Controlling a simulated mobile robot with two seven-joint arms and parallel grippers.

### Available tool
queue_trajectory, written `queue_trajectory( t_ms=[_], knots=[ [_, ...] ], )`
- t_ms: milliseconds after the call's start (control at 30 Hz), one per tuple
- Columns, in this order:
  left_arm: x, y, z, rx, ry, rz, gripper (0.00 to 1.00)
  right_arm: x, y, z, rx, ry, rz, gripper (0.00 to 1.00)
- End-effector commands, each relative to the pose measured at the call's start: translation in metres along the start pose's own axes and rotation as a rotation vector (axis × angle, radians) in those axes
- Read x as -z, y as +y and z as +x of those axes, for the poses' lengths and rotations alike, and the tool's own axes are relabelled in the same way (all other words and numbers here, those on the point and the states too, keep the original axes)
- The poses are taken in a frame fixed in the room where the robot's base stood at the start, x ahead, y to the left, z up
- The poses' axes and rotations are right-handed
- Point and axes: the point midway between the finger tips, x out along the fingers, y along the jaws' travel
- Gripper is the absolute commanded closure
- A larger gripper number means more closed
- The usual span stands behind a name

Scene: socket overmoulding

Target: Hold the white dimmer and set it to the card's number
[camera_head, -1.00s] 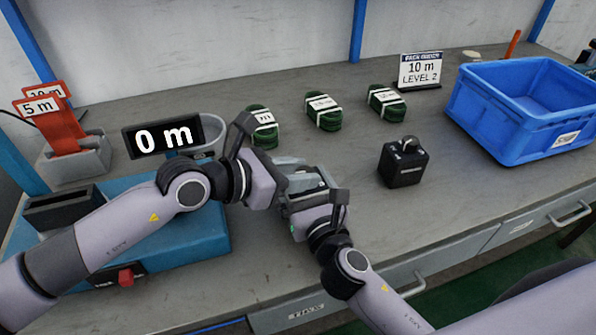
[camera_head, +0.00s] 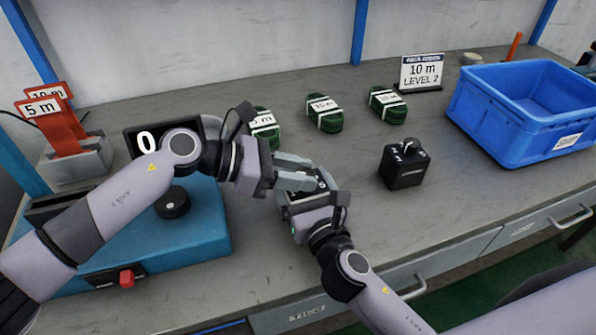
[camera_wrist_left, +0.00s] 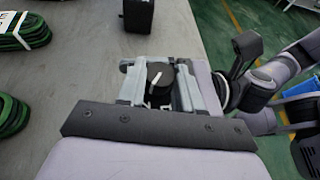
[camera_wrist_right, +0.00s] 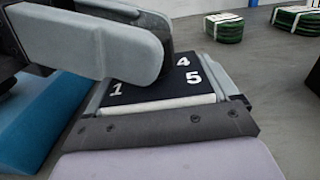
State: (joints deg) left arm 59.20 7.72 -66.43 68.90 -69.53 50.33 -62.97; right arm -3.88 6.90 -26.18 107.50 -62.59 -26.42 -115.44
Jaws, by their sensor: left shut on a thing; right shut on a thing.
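The white dimmer is held in my right gripper (camera_head: 305,192). In the right wrist view, its dark face (camera_wrist_right: 150,88) shows the numerals 1, 4 and 5, above a pale body edge; my left finger covers the rest. My left gripper (camera_head: 308,178) reaches over the dimmer from the left and is shut on its knob. In the left wrist view, the black knob (camera_wrist_left: 158,84) with a white pointer line sits between the fingers. The numeral it points at cannot be read. The card (camera_head: 421,72) reads "10 m LEVEL 2" at the back of the bench.
A black dimmer box (camera_head: 404,165) with a knob stands to the right. A blue crate (camera_head: 520,130) is further right. Several green cable coils (camera_head: 324,112) lie behind. The blue machine (camera_head: 190,240), its display (camera_head: 147,143) partly hidden, and red tags (camera_head: 62,125) are at left.

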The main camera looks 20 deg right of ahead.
Motion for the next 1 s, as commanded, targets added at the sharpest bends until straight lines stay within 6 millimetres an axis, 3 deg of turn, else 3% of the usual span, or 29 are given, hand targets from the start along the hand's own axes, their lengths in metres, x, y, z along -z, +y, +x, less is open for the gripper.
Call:
queue_trajectory(
  t_ms=[233, 267, 333, 733, 1000],
  knots=[
    [0.003, 0.0, 0.0, -0.001, 0.004, -0.002, 0.96, 0.0, 0.0, 0.0, 0.0, 0.0, 0.005, 0.46],
    [0.003, 0.0, 0.0, -0.002, 0.004, -0.002, 0.59, 0.0, 0.0, 0.0, 0.0, 0.0, 0.005, 0.46],
    [0.003, 0.0, 0.0, -0.002, 0.004, -0.002, 0.39, 0.0, 0.0, 0.0, 0.0, 0.0, 0.005, 0.46],
    [0.0, 0.001, -0.008, -0.002, 0.001, 0.0, 0.39, 0.0, 0.0, 0.0, 0.001, 0.0, 0.004, 0.46],
    [0.001, 0.001, -0.058, -0.006, 0.003, 0.001, 0.39, 0.0, 0.0, 0.0, 0.001, 0.001, 0.004, 0.46]
  ],
)
